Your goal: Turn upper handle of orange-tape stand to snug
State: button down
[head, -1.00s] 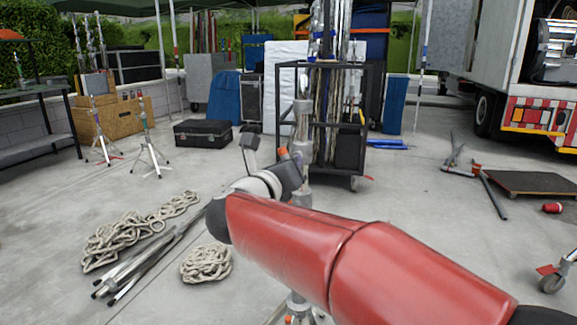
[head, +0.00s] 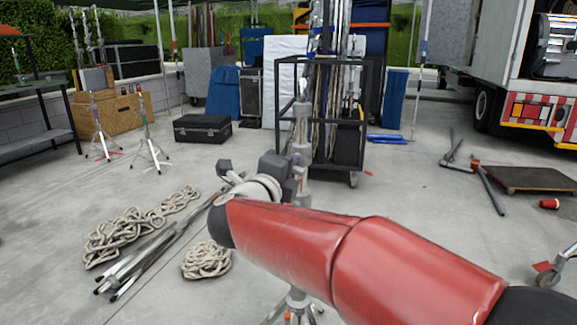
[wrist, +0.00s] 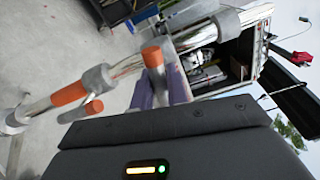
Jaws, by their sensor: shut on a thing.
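The orange-tape stand shows in the wrist view as a silver pole running from lower left to upper right, with an orange tape band (wrist: 69,94) and grey collars. The upper handle (wrist: 153,58), orange-tipped, lies between the two purple-grey fingers of my gripper (wrist: 161,88), which is shut on it. A second orange-ended handle (wrist: 93,107) sticks out near the tape band. In the head view the stand (head: 302,125) rises upright behind my gripper (head: 277,168). My red arm hides its middle, and its legs (head: 297,305) show below. The handle is hidden there.
A wheeled cart of poles (head: 367,110) stands close behind the stand. Coiled rope (head: 206,260) and metal poles (head: 150,250) lie on the floor at left. A black case (head: 202,128) is farther back. A flat dolly (head: 535,180) and the truck (head: 535,105) are at right.

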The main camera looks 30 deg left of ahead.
jog(key=shift+n, duration=1.1)
jog(key=c, duration=1.4)
grip_release()
jog(key=shift+s, duration=0.15)
jog(key=s, duration=0.3)
jog(key=s+b, duration=0.1)
jog(key=s, duration=0.3)
jog(key=shift+s+d, duration=0.2)
jog(key=shift+s, duration=0.1)
